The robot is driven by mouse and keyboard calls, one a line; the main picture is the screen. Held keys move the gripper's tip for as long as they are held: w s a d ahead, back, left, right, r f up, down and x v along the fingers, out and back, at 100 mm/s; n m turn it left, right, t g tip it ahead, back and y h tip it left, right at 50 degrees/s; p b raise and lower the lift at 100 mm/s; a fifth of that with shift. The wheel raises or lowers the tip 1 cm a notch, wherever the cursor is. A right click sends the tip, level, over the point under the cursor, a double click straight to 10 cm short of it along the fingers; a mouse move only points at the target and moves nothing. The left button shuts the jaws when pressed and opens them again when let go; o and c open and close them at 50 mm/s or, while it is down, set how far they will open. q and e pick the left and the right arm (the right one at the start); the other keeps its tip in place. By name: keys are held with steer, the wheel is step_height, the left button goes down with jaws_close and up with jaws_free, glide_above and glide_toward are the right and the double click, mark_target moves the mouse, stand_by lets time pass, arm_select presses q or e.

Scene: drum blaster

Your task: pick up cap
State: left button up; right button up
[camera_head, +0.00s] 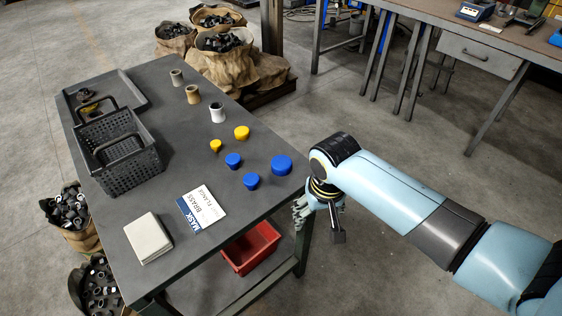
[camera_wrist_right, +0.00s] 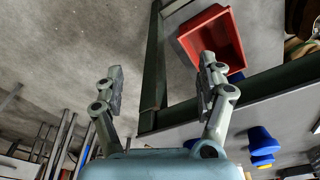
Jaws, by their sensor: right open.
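Several caps stand on the dark table. Blue caps are at the right edge: a large one (camera_head: 281,165), a small one (camera_head: 233,160) and another (camera_head: 251,181). A yellow cap (camera_head: 242,132) and a smaller yellow cap (camera_head: 215,146) stand behind them. My right gripper (camera_head: 318,220) hangs just off the table's right edge, beside the large blue cap and apart from it. In the right wrist view my right gripper (camera_wrist_right: 160,85) has its fingers spread with nothing between them. A blue cap (camera_wrist_right: 262,140) shows there at the lower right. My left gripper is not in view.
On the table (camera_head: 165,200) are a black basket (camera_head: 118,155), a grey tray (camera_head: 125,88), a pale box (camera_head: 148,238), a label card (camera_head: 201,209) and several cylindrical fittings (camera_head: 217,113). A red bin (camera_head: 251,247) sits below the table. A workbench (camera_head: 480,55) stands at the back right.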

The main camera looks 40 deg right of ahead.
step_height(320, 180, up, 4)
steer(key=w, duration=0.2)
step_height(320, 180, up, 10)
steer(key=m+g, duration=0.1)
steer(key=m, duration=0.6)
glide_above(280, 165)
steer(key=shift+y, duration=0.3)
step_height(280, 165, down, 5)
steer(key=shift+s+r+b, duration=0.15)
steer(key=shift+b, duration=0.15)
steer(key=f, duration=0.1)
steer(key=f+b, duration=0.1)
steer(key=f, duration=0.3)
steer(key=shift+w+f, duration=0.25)
steer(key=c, duration=1)
